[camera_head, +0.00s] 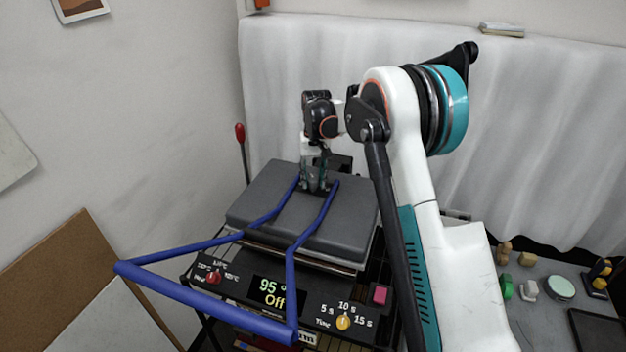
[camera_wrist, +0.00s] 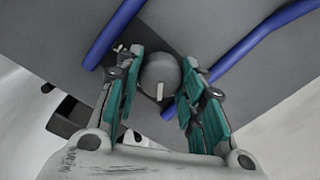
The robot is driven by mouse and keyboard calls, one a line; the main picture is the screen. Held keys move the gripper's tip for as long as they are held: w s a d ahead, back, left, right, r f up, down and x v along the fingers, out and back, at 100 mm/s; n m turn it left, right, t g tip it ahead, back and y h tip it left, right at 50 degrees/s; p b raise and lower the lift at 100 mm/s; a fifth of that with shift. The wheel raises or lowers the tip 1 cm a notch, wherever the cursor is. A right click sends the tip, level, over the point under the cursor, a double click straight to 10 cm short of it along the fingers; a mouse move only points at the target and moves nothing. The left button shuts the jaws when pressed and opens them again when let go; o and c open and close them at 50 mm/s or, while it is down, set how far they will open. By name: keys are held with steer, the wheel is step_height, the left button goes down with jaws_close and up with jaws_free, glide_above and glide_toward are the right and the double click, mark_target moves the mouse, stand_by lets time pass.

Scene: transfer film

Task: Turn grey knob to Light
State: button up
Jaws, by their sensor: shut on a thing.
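The grey knob (camera_wrist: 159,76) is a round dial with a pale pointer mark, on top of the grey heat press plate. My gripper (camera_wrist: 160,98) has its two teal-padded fingers on either side of the knob, shut on it. In the wrist view the pointer mark aims toward the bottom of the picture. In the head view my gripper (camera_head: 315,188) reaches down to the top of the press (camera_head: 262,190), between the blue handle bars, and hides the knob. I cannot read any label around the knob.
The blue U-shaped handle (camera_head: 205,291) runs close on both sides of my gripper. The front panel has a red knob (camera_head: 213,277), a yellow knob (camera_head: 343,322) and a display (camera_head: 271,291) reading 95 and Off. A side table (camera_head: 545,312) with small items stands at right.

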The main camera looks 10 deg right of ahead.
mark_target(314, 178)
steer(key=shift+n, duration=1.2)
steer(key=o, duration=1.1)
steer(key=r, duration=1.2)
steer(key=shift+w+d, duration=0.1)
steer(key=shift+d, duration=0.1)
steer(key=shift+b, duration=0.3)
